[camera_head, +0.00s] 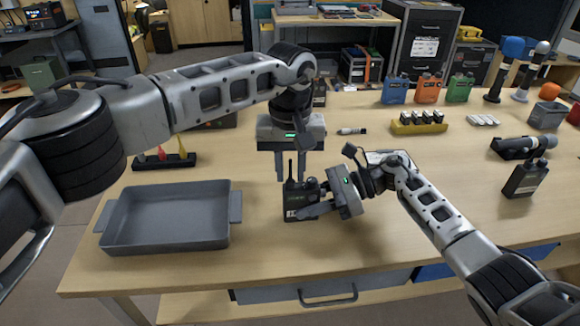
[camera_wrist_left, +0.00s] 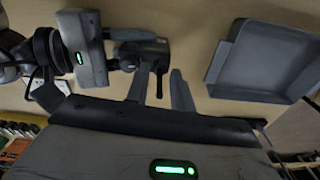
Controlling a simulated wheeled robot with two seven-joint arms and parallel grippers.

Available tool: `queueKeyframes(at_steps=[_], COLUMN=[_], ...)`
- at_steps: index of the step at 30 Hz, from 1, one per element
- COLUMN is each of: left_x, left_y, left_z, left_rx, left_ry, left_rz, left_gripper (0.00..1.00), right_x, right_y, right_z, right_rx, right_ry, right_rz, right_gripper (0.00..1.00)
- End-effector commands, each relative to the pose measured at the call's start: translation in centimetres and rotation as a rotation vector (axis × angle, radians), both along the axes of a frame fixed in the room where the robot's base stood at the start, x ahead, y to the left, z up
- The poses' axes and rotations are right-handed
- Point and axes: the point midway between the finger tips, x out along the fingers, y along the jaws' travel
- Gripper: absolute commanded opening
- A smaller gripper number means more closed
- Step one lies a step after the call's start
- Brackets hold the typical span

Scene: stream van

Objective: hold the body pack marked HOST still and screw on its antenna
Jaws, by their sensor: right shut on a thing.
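The dark body pack (camera_head: 296,200) stands on the table, with a small white label low on its front; its lettering is too small to read. My right gripper (camera_head: 318,204) is shut on the pack from the right. The thin black antenna (camera_head: 290,168) stands upright at the top of the pack; whether it is screwed tight cannot be told. My left gripper (camera_head: 291,178) points down above the pack, its fingers open on either side of the antenna. In the left wrist view the antenna (camera_wrist_left: 159,86) shows between the fingers with gaps.
An empty grey tray (camera_head: 170,245) lies at the left. Behind it is a black rack (camera_head: 164,162) with coloured pieces. Another dark pack (camera_head: 525,180) stands at the right. Blue, orange and green packs stand at the back, near a yellow battery holder (camera_head: 419,128).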

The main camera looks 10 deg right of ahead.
Motion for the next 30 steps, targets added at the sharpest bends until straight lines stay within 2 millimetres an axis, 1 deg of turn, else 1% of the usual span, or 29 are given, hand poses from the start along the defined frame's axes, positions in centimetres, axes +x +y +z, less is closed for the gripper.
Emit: queueKeyframes(at_steps=[1,4,13,21,24,28,29,30], left_x=[0.0,0.0,0.0,0.0,0.01,0.01,0.01,0.01], left_y=[-0.02,-0.04,-0.04,-0.11,-0.11,-0.1,-0.1,-0.1], left_z=[0.01,0.01,0.02,0.01,0.01,0.01,0.01,0.01], left_rx=[0.0,0.001,0.001,0.001,0.0,0.0,0.0,0.0], left_ry=[0.0,0.0,0.0,-0.001,-0.001,-0.001,-0.001,-0.001], left_rz=[0.056,0.136,0.167,0.47,0.502,0.501,0.501,0.5], left_gripper=[0.24,0.24,0.24,0.24,0.24,0.24,0.21,0.1], right_x=[0.01,0.01,0.01,0.0,0.0,0.0,0.0,0.0], right_y=[0.0,0.01,0.01,0.02,0.02,0.02,0.02,0.02], right_z=[0.02,0.02,0.02,0.02,0.02,0.02,0.02,0.02], right_rx=[0.0,0.0,0.0,0.0,0.0,0.0,0.0,0.0], right_ry=[0.0,0.0,0.0,0.0,0.0,0.0,0.0,0.0], right_rz=[0.0,0.0,0.0,0.0,0.0,0.0,0.0,0.0], right_gripper=[0.02,0.02,0.02,0.02,0.02,0.02,0.02,0.02])
